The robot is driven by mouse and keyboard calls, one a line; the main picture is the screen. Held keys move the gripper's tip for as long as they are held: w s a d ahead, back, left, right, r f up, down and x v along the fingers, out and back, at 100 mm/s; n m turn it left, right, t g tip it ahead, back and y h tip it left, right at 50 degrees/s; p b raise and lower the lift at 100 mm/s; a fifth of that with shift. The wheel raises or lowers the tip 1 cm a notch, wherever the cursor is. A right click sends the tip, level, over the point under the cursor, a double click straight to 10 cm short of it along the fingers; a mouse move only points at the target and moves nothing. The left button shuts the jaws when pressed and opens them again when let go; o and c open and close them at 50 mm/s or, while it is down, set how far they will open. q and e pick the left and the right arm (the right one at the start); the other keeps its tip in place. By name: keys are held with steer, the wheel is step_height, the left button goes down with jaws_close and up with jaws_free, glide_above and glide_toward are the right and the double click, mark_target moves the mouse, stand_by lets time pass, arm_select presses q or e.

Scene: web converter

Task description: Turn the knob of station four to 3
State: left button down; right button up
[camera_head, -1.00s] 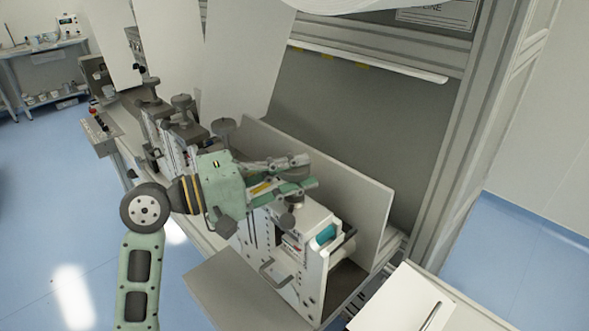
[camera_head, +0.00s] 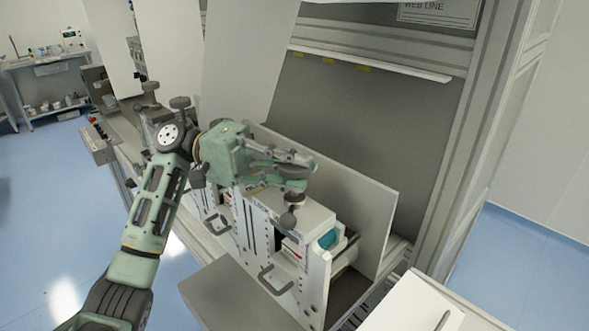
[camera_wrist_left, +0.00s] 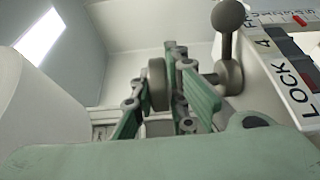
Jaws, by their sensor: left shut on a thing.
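In the head view my left gripper (camera_head: 307,175) is above the nearest station (camera_head: 312,222), its fingers pointing right. In the left wrist view the left gripper (camera_wrist_left: 160,95) is shut on a grey round knob (camera_wrist_left: 158,84), which sits between its two green fingers. In the head view this knob is hidden by the fingers. A label (camera_wrist_left: 295,95) reading "LOCK" and "4" is on the right in the wrist view. The knob's scale setting is unreadable. My right gripper is not in view.
Other stations with dark round-topped knobs (camera_head: 180,102) stand in a row to the back left. A tall light panel (camera_head: 365,205) stands close behind the nearest station. A grey flat plate (camera_head: 235,295) is at the front. Blue floor is open at left.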

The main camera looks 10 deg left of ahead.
arm_select(q)
steer(key=shift+r+m+g, duration=0.15)
steer(key=shift+m+g, duration=0.15)
steer(key=shift+g, duration=0.1)
steer(key=c, duration=1.7)
jaws_free()
steer(key=shift+c, duration=0.2)
